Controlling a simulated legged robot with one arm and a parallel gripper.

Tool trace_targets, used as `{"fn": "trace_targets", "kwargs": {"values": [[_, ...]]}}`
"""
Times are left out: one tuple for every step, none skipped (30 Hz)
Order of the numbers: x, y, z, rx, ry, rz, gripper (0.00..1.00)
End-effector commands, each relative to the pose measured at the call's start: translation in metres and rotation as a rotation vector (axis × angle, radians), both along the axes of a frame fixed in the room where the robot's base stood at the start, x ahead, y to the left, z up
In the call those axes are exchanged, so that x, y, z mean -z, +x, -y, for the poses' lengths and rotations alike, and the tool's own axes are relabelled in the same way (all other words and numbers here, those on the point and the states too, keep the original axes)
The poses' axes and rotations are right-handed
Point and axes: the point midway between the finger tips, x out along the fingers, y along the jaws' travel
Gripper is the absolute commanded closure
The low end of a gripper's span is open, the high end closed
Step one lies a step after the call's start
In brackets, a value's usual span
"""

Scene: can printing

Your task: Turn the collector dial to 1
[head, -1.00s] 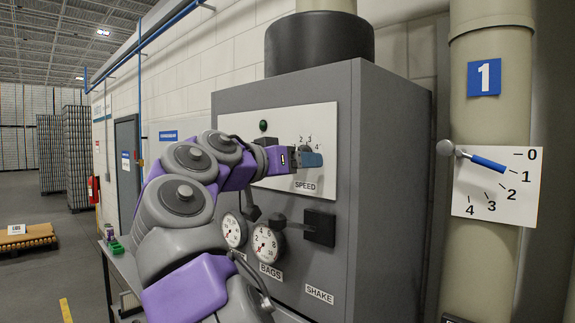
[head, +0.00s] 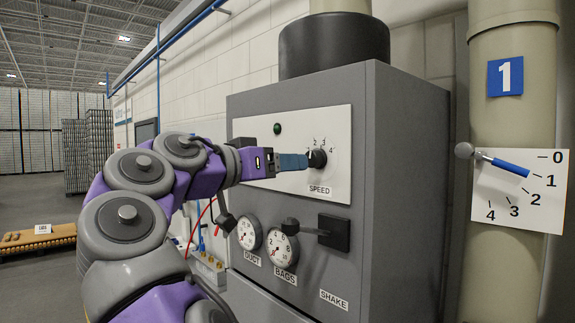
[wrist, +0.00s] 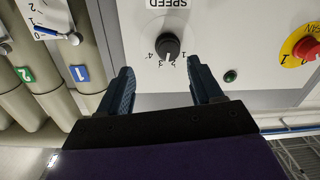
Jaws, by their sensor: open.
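The collector dial is a round black knob (head: 317,158) on the white SPEED panel (head: 338,188) of the grey cabinet. Numbers 1 to 4 ring it. My gripper (head: 300,161) is in front of the panel, its blue fingertips just left of the knob in the head view. In the wrist view my gripper (wrist: 164,72) is open and empty. The knob (wrist: 168,45) shows upside down there, ahead of the gap between the two fingers and apart from both. A white mark on the knob points toward the numbers, but I cannot tell which one exactly.
Below are round gauges (head: 283,250) and a black SHAKE handle (head: 333,232). A pipe with a blue-handled valve (head: 510,168) stands right.

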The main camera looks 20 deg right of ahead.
Motion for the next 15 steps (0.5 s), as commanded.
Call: {"fn": "trace_targets", "kwargs": {"values": [[-0.001, -0.001, -0.006, -0.002, -0.002, 0.001, 0.35], [-0.001, -0.002, -0.009, -0.003, -0.004, 0.000, 0.35], [-0.001, -0.003, -0.013, -0.004, -0.006, 0.000, 0.35], [-0.001, -0.004, -0.016, -0.004, -0.007, 0.001, 0.35], [-0.001, -0.004, -0.018, -0.005, -0.006, 0.001, 0.35], [-0.001, -0.005, -0.020, -0.005, -0.006, 0.001, 0.35], [-0.001, -0.006, -0.021, -0.005, -0.006, 0.001, 0.35], [-0.001, -0.007, -0.022, -0.004, -0.005, 0.001, 0.35], [-0.001, -0.008, -0.022, -0.004, -0.004, 0.001, 0.35], [-0.002, -0.008, -0.022, -0.004, -0.004, 0.002, 0.35], [-0.002, -0.009, -0.024, -0.004, -0.004, 0.002, 0.35], [-0.002, -0.010, -0.025, -0.004, -0.003, 0.001, 0.35], [-0.002, -0.011, -0.025, -0.004, -0.002, 0.002, 0.35], [-0.002, -0.011, -0.025, -0.004, 0.001, 0.002, 0.35], [-0.003, -0.012, -0.025, -0.004, 0.002, 0.003, 0.35]]}}
